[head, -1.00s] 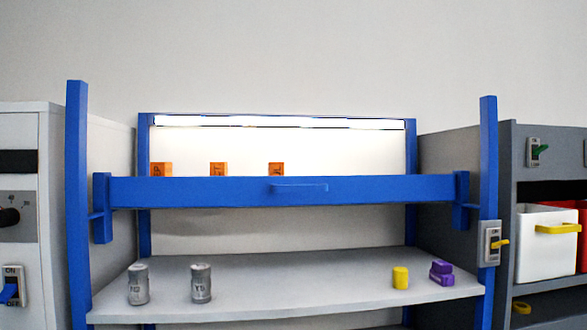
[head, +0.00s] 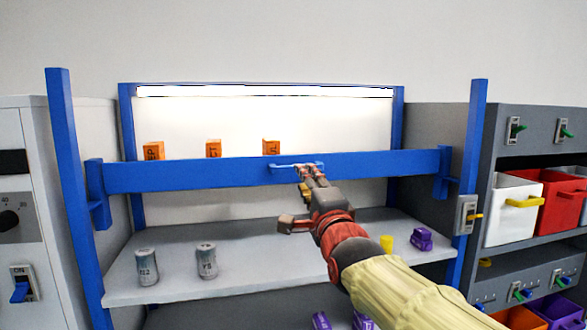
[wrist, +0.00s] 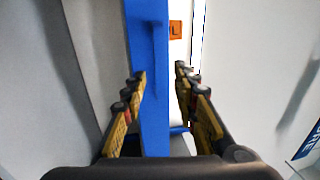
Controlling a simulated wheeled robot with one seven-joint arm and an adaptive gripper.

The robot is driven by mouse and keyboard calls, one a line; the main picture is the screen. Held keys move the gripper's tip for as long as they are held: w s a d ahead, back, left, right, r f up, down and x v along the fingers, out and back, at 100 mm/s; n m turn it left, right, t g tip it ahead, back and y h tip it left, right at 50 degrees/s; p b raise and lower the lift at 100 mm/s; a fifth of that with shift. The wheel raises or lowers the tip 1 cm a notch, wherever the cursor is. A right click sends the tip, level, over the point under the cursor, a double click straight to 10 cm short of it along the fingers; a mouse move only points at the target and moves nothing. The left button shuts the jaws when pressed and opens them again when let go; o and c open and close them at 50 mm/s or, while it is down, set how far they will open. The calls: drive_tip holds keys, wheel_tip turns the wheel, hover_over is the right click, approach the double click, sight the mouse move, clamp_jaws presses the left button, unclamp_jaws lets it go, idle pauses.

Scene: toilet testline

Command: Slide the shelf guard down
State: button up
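The shelf guard (head: 200,173) is a blue horizontal bar across the front of the blue-framed shelf, level with the upper shelf. Its blue handle (head: 285,167) sticks out near the middle. My gripper (head: 311,172) is at the right end of the handle and partly hides it. In the wrist view the guard (wrist: 150,120) runs upright in the picture, between the two spread fingers of my gripper (wrist: 161,75). The fingers look open, one on each side of the bar. I cannot tell whether they touch the handle.
Several orange boxes (head: 213,148) stand behind the guard. On the shelf below (head: 240,262) are two grey cans (head: 147,267), a yellow cup (head: 386,243) and a purple item (head: 421,238). A switch (head: 466,215) sits on the right post. Bins (head: 512,212) stand at the right.

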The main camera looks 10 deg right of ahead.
drive_tip(key=shift+w+r+p, duration=0.2)
drive_tip(key=shift+w+p, duration=0.15)
drive_tip(key=shift+w, duration=0.95)
drive_tip(key=shift+w+r+p, duration=0.25)
drive_tip(key=shift+w+p, duration=0.15)
drive_tip(key=shift+w, duration=0.85)
drive_tip(key=shift+w+r+p, duration=0.2)
drive_tip(key=shift+w+p, duration=0.15)
drive_tip(key=shift+w, duration=0.95)
drive_tip(key=shift+c, duration=1)
clamp_jaws()
